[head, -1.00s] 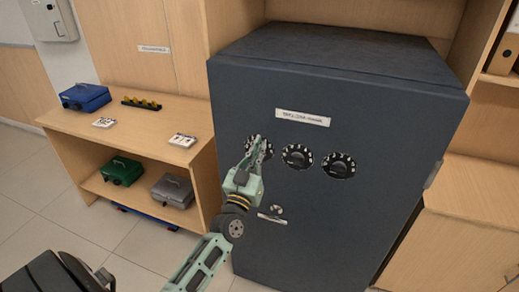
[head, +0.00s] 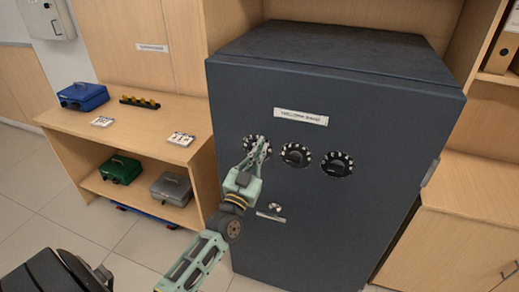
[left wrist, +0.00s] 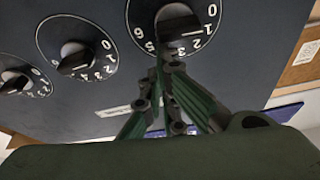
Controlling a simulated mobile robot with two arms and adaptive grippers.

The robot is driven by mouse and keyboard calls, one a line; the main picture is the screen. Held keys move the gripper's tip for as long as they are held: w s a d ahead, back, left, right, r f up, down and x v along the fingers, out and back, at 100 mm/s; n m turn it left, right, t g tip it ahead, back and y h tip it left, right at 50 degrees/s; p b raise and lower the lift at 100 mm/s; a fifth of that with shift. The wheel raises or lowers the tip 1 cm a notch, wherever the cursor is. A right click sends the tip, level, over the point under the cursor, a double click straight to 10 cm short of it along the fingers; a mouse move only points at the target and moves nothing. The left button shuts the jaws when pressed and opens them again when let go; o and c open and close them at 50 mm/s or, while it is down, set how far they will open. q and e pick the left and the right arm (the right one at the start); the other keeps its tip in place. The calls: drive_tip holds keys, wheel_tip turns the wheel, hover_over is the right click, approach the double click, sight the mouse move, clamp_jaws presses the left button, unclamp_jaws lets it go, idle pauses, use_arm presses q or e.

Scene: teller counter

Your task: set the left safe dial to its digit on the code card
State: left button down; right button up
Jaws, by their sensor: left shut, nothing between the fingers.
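The left safe dial (head: 250,141) is a black disc with white digits on the front of the dark grey safe (head: 340,215). My left gripper (head: 262,145) is shut and empty, with its tips in front of this dial's right part. In the left wrist view the left dial (left wrist: 178,22) is at the top, cut off by the edge. My left gripper (left wrist: 168,62) covers part of its lower rim, just below the knob; contact is unclear. A white line on the knob lies near the 1. Two small white cards (head: 181,139) (head: 102,122) lie on the shelf top, unreadable. My right gripper is not in view.
The middle dial (head: 296,155) and right dial (head: 337,164) are close by, with a small handle (head: 271,215) below. The wooden shelf (head: 150,115) at left holds a blue box (head: 83,97), a green box (head: 120,170) and a grey box (head: 172,189).

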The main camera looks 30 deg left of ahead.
sight(275, 156)
use_arm(q)
drive_tip(key=m+h, duration=0.1)
drive_tip(key=m, duration=0.2)
drive_tip(key=d+f+m+h+p, duration=0.1)
drive_tip(key=m, duration=0.1)
drive_tip(key=shift+w+f+m+h, duration=0.1)
drive_tip(key=shift+w+m+h, duration=0.05)
drive_tip(key=shift+m+h, duration=0.15)
drive_tip(key=m, duration=0.1)
drive_tip(key=f+m+h, duration=0.1)
drive_tip(key=m, duration=0.1)
drive_tip(key=m+g+p, duration=0.1)
drive_tip(key=shift+d+f+m+h, duration=0.15)
drive_tip(key=shift+d+m+h, duration=0.1)
drive_tip(key=shift+m+h, duration=0.05)
wheel_tip(275, 156, down, 2)
drive_tip(key=m+g+h+p, duration=0.1)
drive_tip(key=m, duration=0.4)
drive_tip(key=shift+m, duration=0.4)
drive_tip(key=shift+a+f+m+g+h, duration=0.1)
drive_tip(key=shift+f+m+g+h, duration=0.2)
drive_tip(key=shift+m+g, duration=0.25)
drive_tip(key=shift+a+f, duration=0.1)
drive_tip(key=shift+f, duration=0.15)
